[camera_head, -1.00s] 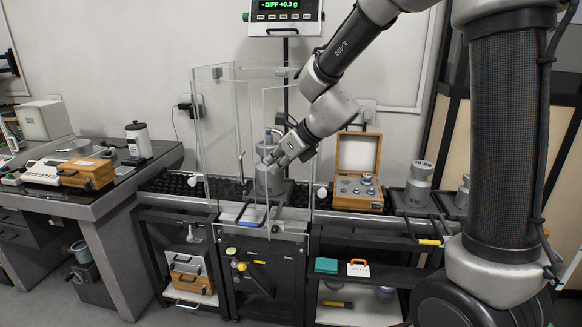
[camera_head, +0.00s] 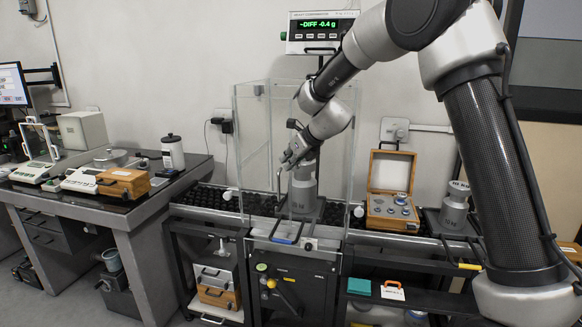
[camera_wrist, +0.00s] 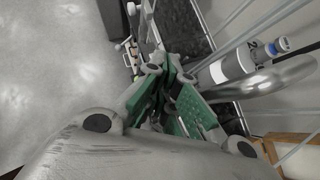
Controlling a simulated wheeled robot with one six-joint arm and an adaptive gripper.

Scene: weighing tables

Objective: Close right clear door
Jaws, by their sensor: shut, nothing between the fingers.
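A clear glass enclosure stands on the balance in the head view. Its right clear door (camera_head: 337,165) is the upright see-through pane on the right side; how far open it is, I cannot tell. My gripper (camera_head: 291,160) is in front of the upper part of a grey metal weight (camera_head: 303,187) within the enclosure's outline. Whether it touches any pane is unclear. In the wrist view my gripper (camera_wrist: 172,78) is shut and empty, its green-padded fingers close together. The weight (camera_wrist: 228,70) lies to their right there, with a thick grey ring or handle below it.
A wooden weight box (camera_head: 391,190) stands open right of the enclosure, with another grey weight (camera_head: 455,208) beyond it. The display (camera_head: 320,33) above reads "-DIFF -0.4 g". A side table (camera_head: 115,218) with instruments is at left.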

